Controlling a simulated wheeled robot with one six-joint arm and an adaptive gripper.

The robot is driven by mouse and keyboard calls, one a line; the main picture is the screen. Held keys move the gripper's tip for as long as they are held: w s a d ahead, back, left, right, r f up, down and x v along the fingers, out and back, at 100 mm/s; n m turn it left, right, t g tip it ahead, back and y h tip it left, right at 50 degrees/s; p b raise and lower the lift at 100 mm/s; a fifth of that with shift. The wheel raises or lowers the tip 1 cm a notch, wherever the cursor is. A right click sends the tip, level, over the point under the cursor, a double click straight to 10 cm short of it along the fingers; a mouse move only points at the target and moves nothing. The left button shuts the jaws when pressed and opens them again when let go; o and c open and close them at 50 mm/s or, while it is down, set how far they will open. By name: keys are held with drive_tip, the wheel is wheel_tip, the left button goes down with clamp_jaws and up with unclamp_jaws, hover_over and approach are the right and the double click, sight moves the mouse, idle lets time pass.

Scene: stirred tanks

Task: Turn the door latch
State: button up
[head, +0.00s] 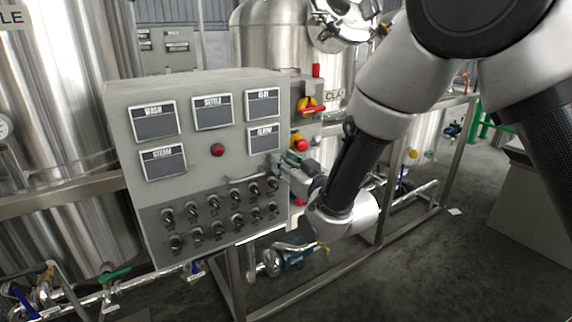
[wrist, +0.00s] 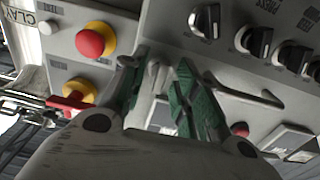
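The door latch (head: 243,178) is a thin grey lever on the front of the grey control cabinet (head: 118,110), near its right edge. In the wrist view the lever (wrist: 262,99) runs rightward from behind my right finger to a bent end. My gripper (head: 293,166) is at the cabinet's right edge, beside the latch. In the wrist view the green-padded fingers of my gripper (wrist: 157,66) stand apart, with a rounded grey piece (wrist: 154,75) between them. It looks like the latch's hub end, partly hidden by the fingers. I cannot tell whether either finger touches it.
A red stop button (wrist: 90,43) on a yellow collar and a red-yellow rotary switch (head: 311,106) are on the panel beside the cabinet. Several black knobs (wrist: 205,21) sit near the latch. Steel tanks (head: 285,45) stand behind. Floor at right (head: 440,255) is mostly clear.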

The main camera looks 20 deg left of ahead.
drive_tip(key=shift+c, duration=0.4)
drive_tip(key=shift+a, duration=0.1)
clamp_jaws()
drive_tip(key=shift+m, duration=9)
drive_tip(key=shift+w, duration=0.1)
